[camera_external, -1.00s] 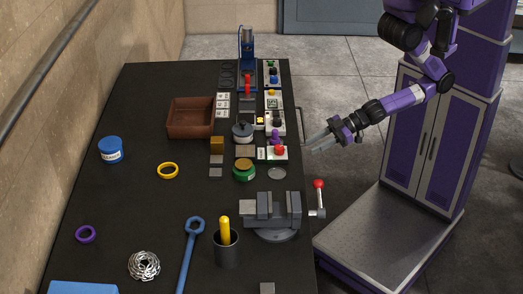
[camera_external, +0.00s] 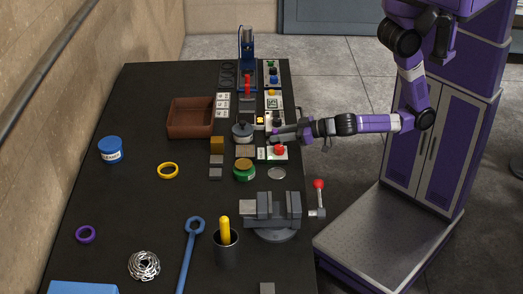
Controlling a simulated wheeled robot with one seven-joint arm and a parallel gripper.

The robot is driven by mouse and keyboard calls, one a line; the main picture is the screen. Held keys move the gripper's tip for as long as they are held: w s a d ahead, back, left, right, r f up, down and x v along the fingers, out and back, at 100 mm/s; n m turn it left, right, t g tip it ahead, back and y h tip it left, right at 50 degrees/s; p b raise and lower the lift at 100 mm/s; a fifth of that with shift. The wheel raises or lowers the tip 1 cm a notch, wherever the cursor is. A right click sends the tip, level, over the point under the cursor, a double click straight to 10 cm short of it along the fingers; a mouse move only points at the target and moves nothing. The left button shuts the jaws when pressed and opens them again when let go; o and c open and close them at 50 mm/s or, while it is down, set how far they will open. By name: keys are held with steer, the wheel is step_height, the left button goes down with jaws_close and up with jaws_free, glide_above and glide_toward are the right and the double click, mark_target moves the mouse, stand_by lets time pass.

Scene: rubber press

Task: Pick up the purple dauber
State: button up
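The purple dauber (camera_external: 274,138) stands near the right edge of the dark table, just behind the red push button. Only a little of its purple shows, because my gripper covers most of it. My gripper (camera_external: 282,133) reaches in level from the right, with its fingertips at the dauber. At this size I cannot tell whether the fingers are apart around the dauber or shut on it.
A red button box (camera_external: 279,151) stands just in front of my fingers, and a grey-lidded pot (camera_external: 243,131) to their left. A green jar (camera_external: 243,170) and a vise (camera_external: 270,212) are nearer the camera. A brown tray (camera_external: 190,133) lies farther left.

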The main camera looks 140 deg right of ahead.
mark_target(267, 141)
steer(key=shift+f+p+x, duration=0.15)
steer(key=shift+p+x, duration=0.2)
steer(key=shift+x, duration=0.85)
steer(key=shift+f+p+x, duration=0.15)
steer(key=shift+p+x, duration=0.2)
steer(key=shift+x, duration=0.8)
steer(key=shift+s, duration=0.2)
jaws_close()
